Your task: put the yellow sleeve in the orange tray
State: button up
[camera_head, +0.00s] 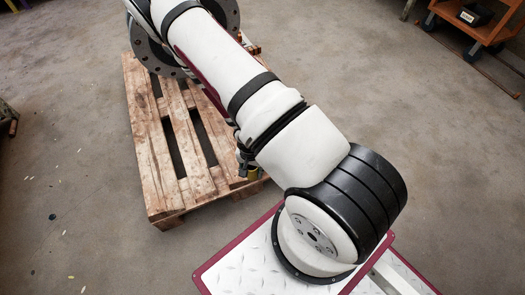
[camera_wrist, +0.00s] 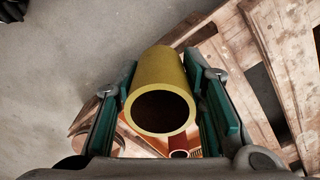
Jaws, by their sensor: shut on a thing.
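The yellow sleeve (camera_wrist: 160,75) is a hollow tube. In the wrist view it sits between the green pads of my gripper (camera_wrist: 164,78), its open end facing the camera. My gripper is shut on it. In the head view my arm hides most of the gripper; a small yellow piece (camera_head: 252,173), likely the sleeve, shows beside the arm at the pallet's right edge. An orange surface (camera_wrist: 194,142) shows below the sleeve in the wrist view, perhaps part of the orange tray; the gripper hides most of it, so I cannot tell.
A wooden pallet (camera_head: 158,150) lies on the concrete floor under my arm. A large dark flanged pipe (camera_head: 148,48) is at its far end. A small dark red tube (camera_wrist: 178,143) shows below the sleeve. An orange cart (camera_head: 480,28) stands far right. Floor to the left is mostly clear.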

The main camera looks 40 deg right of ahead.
jog(key=s+d+f+m+b, duration=0.2)
jog(key=s+d+f+m, duration=0.15)
jog(key=d, duration=0.35)
jog(key=s+d+f+m+b, duration=0.2)
jog(key=s+d+f, duration=0.1)
jog(key=s+d, duration=0.3)
jog(key=shift+n, duration=0.25)
jog(key=w, duration=1.2)
jog(key=shift+d+f+p, duration=0.1)
jog(key=shift+d+p, duration=0.2)
jog(key=shift+a+f, duration=0.15)
jog(key=shift+f, duration=0.1)
jog(key=shift+w+a+f+b, duration=0.15)
jog(key=shift+w+b, duration=0.2)
jog(key=shift+w, duration=0.2)
jog(key=shift+w+d+r, duration=0.1)
jog(key=shift+w+d, duration=0.05)
jog(key=shift+w, duration=0.3)
jog(key=shift+w+d+r, duration=0.1)
jog(key=shift+w+d, duration=0.05)
jog(key=shift+w, duration=0.25)
jog(key=p, duration=0.2)
jog(key=shift+w+a+r+p, duration=0.15)
jog(key=shift+w+p, duration=0.15)
jog(key=shift+w, duration=0.1)
jog(key=w+p, duration=0.1)
jog(key=p, duration=0.2)
jog(key=shift+w+f+p, duration=0.1)
jog(key=shift+f+p, duration=0.1)
jog(key=shift+p, duration=0.1)
